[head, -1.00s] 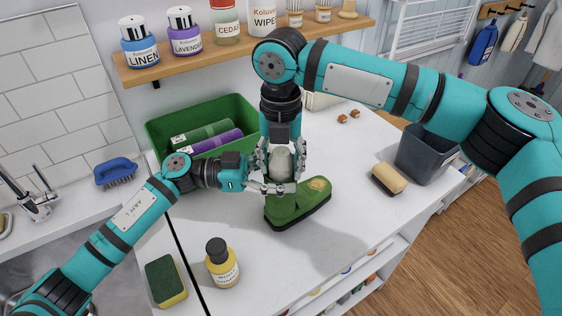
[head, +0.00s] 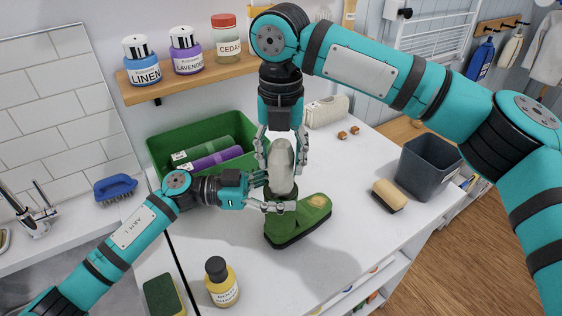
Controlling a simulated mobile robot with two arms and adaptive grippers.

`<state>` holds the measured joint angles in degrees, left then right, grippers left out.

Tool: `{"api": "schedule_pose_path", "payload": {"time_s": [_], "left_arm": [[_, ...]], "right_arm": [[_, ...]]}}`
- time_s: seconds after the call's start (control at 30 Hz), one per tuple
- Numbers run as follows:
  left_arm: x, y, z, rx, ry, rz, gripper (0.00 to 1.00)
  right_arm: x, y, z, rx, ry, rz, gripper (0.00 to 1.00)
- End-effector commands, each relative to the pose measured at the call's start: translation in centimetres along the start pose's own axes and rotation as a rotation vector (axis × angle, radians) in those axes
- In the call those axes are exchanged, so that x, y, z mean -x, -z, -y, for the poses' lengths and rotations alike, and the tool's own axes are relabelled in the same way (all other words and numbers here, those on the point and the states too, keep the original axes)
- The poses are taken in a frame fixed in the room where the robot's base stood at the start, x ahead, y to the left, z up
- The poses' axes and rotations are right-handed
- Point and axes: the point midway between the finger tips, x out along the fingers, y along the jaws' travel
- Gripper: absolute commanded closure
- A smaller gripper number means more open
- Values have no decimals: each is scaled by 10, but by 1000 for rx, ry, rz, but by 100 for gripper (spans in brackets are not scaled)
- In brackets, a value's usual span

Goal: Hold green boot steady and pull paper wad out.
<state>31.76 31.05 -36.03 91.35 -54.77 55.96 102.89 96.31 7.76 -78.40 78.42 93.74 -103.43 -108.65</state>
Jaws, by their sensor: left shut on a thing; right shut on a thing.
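The green boot (head: 305,219) stands on the white counter with its toe to the right. My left gripper (head: 281,199) is shut on the boot's upper part from the left, and its fingers hide part of the shaft. The paper wad (head: 282,165) is a pale grey-white lump above the boot. My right gripper (head: 281,160) points down from above and is shut on the wad, with a finger on each side. The wad's lower end is close to the boot's opening, behind the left fingers; I cannot tell whether it is fully clear.
A green bin (head: 165,146) with rolled items stands behind my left gripper. A yellow bottle (head: 221,283) and a sponge (head: 163,297) are at the front. A brush (head: 389,195) and dark grey bin (head: 428,166) are at right. A shelf (head: 190,79) with jars is above.

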Motion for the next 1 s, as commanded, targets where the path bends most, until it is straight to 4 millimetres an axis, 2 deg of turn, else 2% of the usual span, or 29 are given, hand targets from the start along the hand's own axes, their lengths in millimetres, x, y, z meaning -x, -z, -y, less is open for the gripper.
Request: {"api": "schedule_pose_path", "payload": {"time_s": [1.0], "left_arm": [[0, 0, 0, -1, 1, 0, 82]], "right_arm": [[62, 0, 0, 0, -2, 1, 90]]}}
